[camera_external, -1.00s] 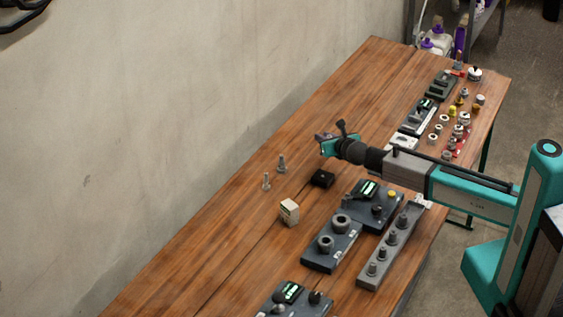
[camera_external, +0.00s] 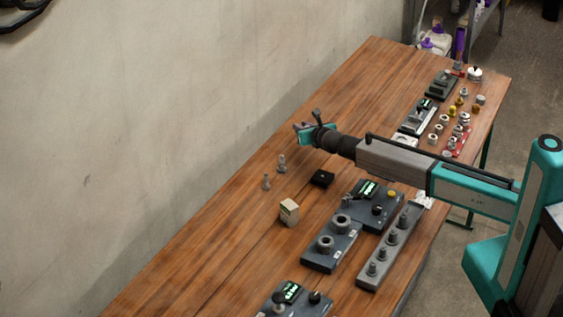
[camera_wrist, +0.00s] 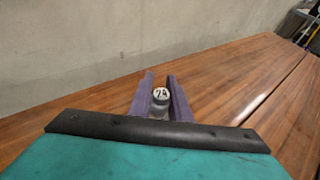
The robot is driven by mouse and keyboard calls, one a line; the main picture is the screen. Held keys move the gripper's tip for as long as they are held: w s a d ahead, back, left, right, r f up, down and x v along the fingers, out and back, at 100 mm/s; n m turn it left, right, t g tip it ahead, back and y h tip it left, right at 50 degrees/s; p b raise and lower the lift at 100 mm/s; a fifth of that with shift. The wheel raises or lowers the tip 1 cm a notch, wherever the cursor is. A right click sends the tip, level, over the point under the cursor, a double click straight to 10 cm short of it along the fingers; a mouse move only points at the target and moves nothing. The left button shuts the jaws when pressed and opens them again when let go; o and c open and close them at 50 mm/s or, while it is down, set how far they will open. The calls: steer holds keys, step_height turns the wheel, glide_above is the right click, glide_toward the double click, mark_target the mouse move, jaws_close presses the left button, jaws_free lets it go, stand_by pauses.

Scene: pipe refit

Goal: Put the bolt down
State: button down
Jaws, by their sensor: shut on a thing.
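My gripper (camera_external: 299,127) is above the wooden table (camera_external: 240,215), toward its wall side. In the wrist view, my gripper (camera_wrist: 160,92) is shut on a bolt (camera_wrist: 161,96); its round pale top carries dark marks that look like "79". The lower part of the bolt is hidden behind the gripper body. In the external view the held bolt is too small to make out clearly. Two other bolts stand upright on the table: one (camera_external: 282,164) just below and left of my gripper in the picture, and one (camera_external: 266,182) farther left.
A small black block (camera_external: 322,178) and a pale box (camera_external: 289,211) stand nearby. Dark fixtures (camera_external: 331,246) and a grey rail with pegs (camera_external: 390,248) lie along the near side. Several small parts sit at the far right. Bare table lies along the wall.

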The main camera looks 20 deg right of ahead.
steer(key=shift+w+a, duration=0.3)
steer(key=shift+w, duration=0.25)
steer(key=shift+w+a, duration=0.25)
steer(key=shift+w, duration=0.15)
steer(key=shift+f+p, duration=0.35)
steer(key=shift+f, duration=1.45)
steer(key=shift+f, duration=0.1)
steer(key=c, duration=1.6)
jaws_free()
steer(key=shift+c, duration=0.2)
steer(key=shift+s+d, duration=0.1)
steer(key=shift+s, duration=0.05)
